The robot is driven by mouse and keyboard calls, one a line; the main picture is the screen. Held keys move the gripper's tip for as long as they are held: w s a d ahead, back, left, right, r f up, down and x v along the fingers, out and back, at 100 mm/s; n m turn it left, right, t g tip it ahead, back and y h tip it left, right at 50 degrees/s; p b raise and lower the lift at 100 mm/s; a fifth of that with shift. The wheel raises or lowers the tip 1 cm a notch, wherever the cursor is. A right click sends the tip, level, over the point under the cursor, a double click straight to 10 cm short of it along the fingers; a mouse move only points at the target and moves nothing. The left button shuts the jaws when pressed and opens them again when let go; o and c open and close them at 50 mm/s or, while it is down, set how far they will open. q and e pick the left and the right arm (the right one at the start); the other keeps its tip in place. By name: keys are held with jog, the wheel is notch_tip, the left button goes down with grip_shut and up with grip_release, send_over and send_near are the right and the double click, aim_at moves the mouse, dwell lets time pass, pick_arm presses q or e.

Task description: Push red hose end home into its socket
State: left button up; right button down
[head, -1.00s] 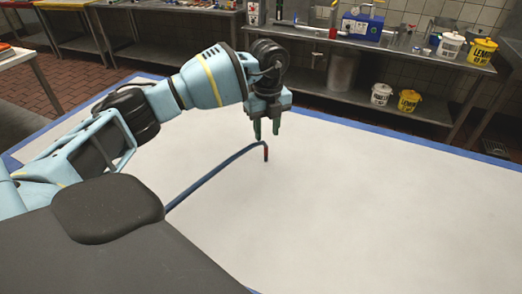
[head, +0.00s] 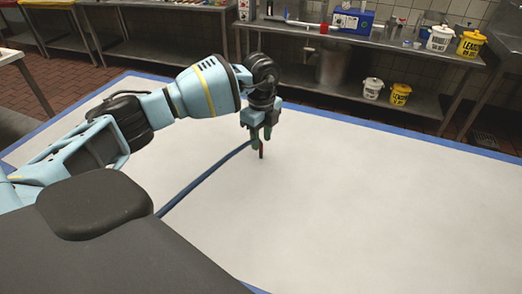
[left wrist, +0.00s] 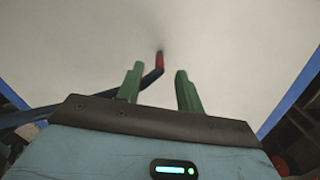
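The red hose end (head: 261,151) points down towards the white surface, at the tip of a dark blue hose (head: 195,185) that bends down into it. It also shows in the left wrist view (left wrist: 160,61), with a dark smudge just beyond its tip. My left gripper (head: 261,142) is over the hose end, fingers pointing down. In the left wrist view its green fingers (left wrist: 157,72) are apart, with the hose bend between them and a gap to the right finger. No socket can be made out. My right gripper is not in view.
The white surface (head: 390,210) with a blue border (head: 420,141) is bare around the hose end. A steel bench (head: 380,48) stands behind it, with a blue box (head: 352,20) and buckets (head: 471,43) on it and more buckets on its lower shelf.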

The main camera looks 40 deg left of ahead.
aim_at(261, 143)
pick_arm(q)
notch_tip(261, 143, down, 5)
jog(key=shift+f, duration=0.1)
dwell(0.3)
grip_shut()
